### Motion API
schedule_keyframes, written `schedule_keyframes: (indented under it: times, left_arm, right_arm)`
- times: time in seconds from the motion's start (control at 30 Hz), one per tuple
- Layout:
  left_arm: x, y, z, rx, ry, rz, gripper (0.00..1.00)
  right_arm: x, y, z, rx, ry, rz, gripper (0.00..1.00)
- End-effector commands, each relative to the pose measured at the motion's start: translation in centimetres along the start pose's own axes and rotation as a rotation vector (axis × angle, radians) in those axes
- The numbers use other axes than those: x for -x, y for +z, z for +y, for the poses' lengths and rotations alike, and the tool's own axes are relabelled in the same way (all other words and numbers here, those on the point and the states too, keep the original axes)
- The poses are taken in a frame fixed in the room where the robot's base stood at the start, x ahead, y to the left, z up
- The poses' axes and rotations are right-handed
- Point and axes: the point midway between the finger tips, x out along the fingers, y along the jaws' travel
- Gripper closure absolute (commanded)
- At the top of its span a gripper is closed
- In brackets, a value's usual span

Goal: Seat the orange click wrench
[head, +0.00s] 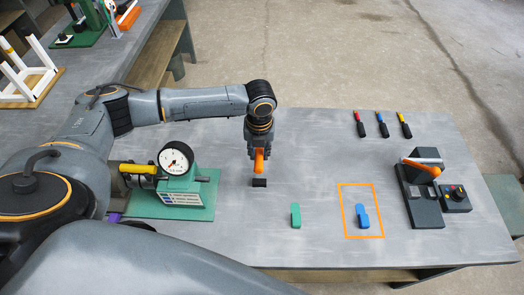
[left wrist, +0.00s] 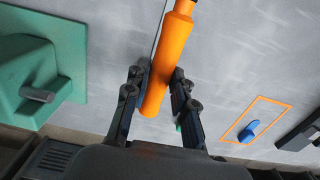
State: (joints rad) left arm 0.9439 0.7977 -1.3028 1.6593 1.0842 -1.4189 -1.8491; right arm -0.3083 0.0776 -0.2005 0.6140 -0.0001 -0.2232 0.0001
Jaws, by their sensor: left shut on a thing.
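The orange click wrench (left wrist: 169,60) is between the fingers of my left gripper (left wrist: 158,103), which is shut on it. In the head view the left gripper (head: 259,146) points down over the table, with the orange wrench handle (head: 259,163) below it. A small black piece (head: 259,183) shows just under the handle; I cannot tell whether it is the wrench's head or a separate block. The green tester (head: 182,185) with a round dial gauge (head: 175,158) stands left of the gripper. My right gripper is not in view.
A green clip (head: 295,215) lies on the grey table (head: 320,150). A blue clip (head: 361,216) lies inside an orange outline (head: 346,200). A black stand (head: 420,196) and control box (head: 456,198) are at right.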

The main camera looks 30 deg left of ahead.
Motion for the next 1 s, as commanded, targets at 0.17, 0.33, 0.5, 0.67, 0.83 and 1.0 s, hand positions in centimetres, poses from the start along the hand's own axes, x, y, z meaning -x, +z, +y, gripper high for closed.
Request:
schedule_keyframes:
  times: [0.17, 0.33, 0.5, 0.67, 0.83, 1.0]
  left_arm:
    - [0.2, 0.0, -0.1, 0.000, -0.001, -0.003, 1.00]
    - [0.4, -0.1, -0.1, 0.001, -0.002, -0.008, 1.00]
    - [-1.9, -0.2, -0.1, 0.000, -0.001, -0.008, 1.00]
    - [-3.5, -0.2, -0.1, 0.000, -0.002, -0.008, 1.00]
    - [-4.5, -0.2, -0.1, 0.000, -0.002, -0.008, 1.00]
    - [-4.3, -0.2, -0.1, 0.000, -0.002, -0.009, 1.00]
  right_arm:
    - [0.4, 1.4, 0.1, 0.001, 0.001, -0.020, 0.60]
    - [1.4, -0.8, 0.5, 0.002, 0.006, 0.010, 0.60]
    - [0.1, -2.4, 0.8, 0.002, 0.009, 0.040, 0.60]
    - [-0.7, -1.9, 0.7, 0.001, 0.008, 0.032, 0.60]
    - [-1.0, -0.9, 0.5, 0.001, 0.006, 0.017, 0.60]
    - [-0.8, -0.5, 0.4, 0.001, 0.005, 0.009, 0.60]
